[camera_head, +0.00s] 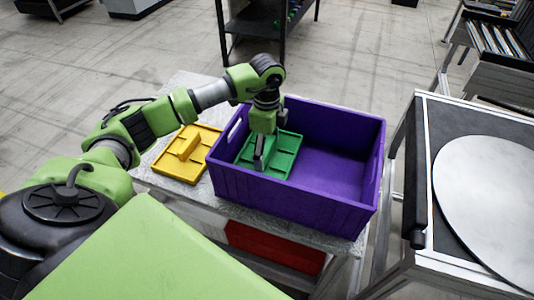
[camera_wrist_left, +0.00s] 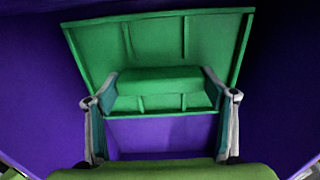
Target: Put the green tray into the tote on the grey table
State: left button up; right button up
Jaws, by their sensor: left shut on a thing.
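The green tray (camera_head: 286,148) is inside the purple tote (camera_head: 290,192), in its left part. My left gripper (camera_head: 264,150) reaches down into the tote and is shut on the tray's raised middle handle. In the left wrist view the fingers (camera_wrist_left: 162,115) stand on both sides of the handle of the green tray (camera_wrist_left: 158,50). The tote's purple floor shows past the tray's near edge. I cannot tell whether the tray touches the floor. The tote stands on the grey table (camera_head: 185,200). My right gripper is not in view.
A yellow tray (camera_head: 186,153) with a raised handle lies on the grey table left of the tote. The tote's right part is empty. A table with a round pale disc (camera_head: 490,195) stands at right. A red box (camera_head: 275,247) sits below the table.

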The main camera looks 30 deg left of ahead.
pick_arm(q)
notch_tip(320, 180, down, 3)
jog(key=shift+r, duration=0.2)
jog(key=shift+f, duration=0.25)
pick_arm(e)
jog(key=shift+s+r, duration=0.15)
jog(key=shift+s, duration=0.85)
pick_arm(q)
jog(key=o, duration=1.3)
jog(key=shift+f, duration=0.1)
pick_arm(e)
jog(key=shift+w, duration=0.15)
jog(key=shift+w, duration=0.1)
